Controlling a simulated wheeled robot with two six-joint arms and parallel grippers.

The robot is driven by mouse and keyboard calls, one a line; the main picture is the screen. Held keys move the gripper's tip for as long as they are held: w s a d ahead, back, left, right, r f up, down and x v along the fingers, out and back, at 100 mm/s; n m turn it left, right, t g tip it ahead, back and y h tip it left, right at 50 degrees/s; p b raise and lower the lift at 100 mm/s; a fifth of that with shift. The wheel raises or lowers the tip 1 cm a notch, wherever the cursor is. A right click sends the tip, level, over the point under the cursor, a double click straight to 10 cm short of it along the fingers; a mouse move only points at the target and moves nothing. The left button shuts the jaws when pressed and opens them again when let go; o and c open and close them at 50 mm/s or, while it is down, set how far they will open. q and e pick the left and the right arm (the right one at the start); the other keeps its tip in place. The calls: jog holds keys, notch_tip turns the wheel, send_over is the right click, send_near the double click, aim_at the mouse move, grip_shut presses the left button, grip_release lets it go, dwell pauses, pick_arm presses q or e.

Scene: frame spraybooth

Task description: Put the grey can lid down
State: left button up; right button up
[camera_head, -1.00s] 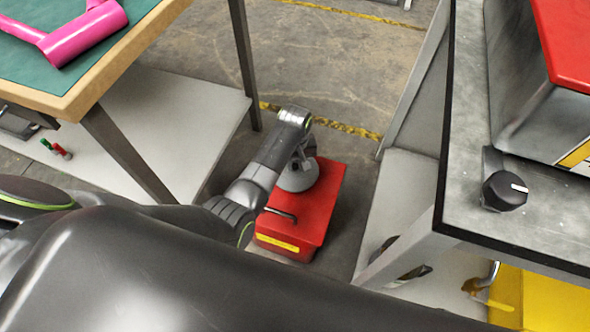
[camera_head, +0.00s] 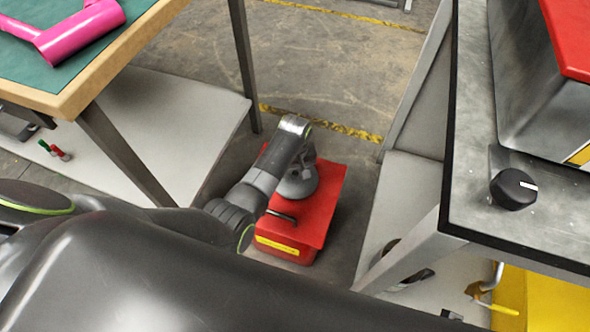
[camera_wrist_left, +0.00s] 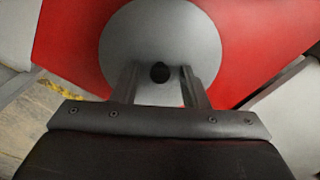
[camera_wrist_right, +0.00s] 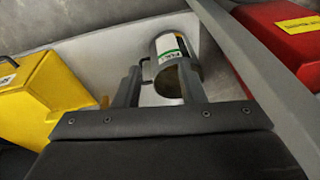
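The grey can lid (camera_head: 297,186) is a round disc lying on top of a red box (camera_head: 325,205) on the floor. In the left wrist view the lid (camera_wrist_left: 125,40) shows a small black knob (camera_wrist_left: 160,72) at its middle. My left gripper (camera_head: 306,160) is over the lid. Its fingers (camera_wrist_left: 160,75) stand apart on either side of the knob, with gaps visible. My right gripper (camera_wrist_right: 160,75) is open in front of an open-topped metal can (camera_wrist_right: 182,70) with a green and white label and a side handle. I cannot tell whether it touches the can.
A green-topped table (camera_head: 155,20) with a pink tube frame (camera_head: 85,32) is at left. A grey metal bench (camera_head: 475,140) with a black knob is at right. A yellow container (camera_head: 545,305) stands below it, also in the right wrist view (camera_wrist_right: 45,95). Bench legs flank the red box.

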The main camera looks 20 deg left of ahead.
aim_at(295, 173)
pick_arm(q)
jog(key=shift+r, duration=0.2)
notch_tip(295, 173, up, 7)
jog(key=p, duration=0.3)
jog(key=shift+r+p, duration=0.75)
jog(key=shift+r, duration=1.7)
pick_arm(e)
notch_tip(295, 173, down, 7)
jog(key=s+d+g, duration=0.1)
jog(key=s, duration=0.1)
jog(key=shift+d+g+h, duration=0.4)
jog(key=shift+s, duration=0.1)
pick_arm(q)
jog(key=s+a+f+m+t, duration=0.2)
jog(key=s+a+f+t, duration=0.15)
jog(key=s+a, duration=0.5)
jog(key=s+a+f+m+g, duration=0.1)
jog(key=s+f, duration=0.5)
jog(key=s, duration=0.6)
jog(key=s+a+f+m+g, duration=0.1)
jog(key=s+a+f, duration=0.2)
jog(key=s, duration=0.9)
notch_tip(295, 173, down, 3)
jog(key=shift+s+f+m, duration=0.2)
jog(key=shift+s+m, duration=0.1)
jog(key=shift+s, duration=0.1)
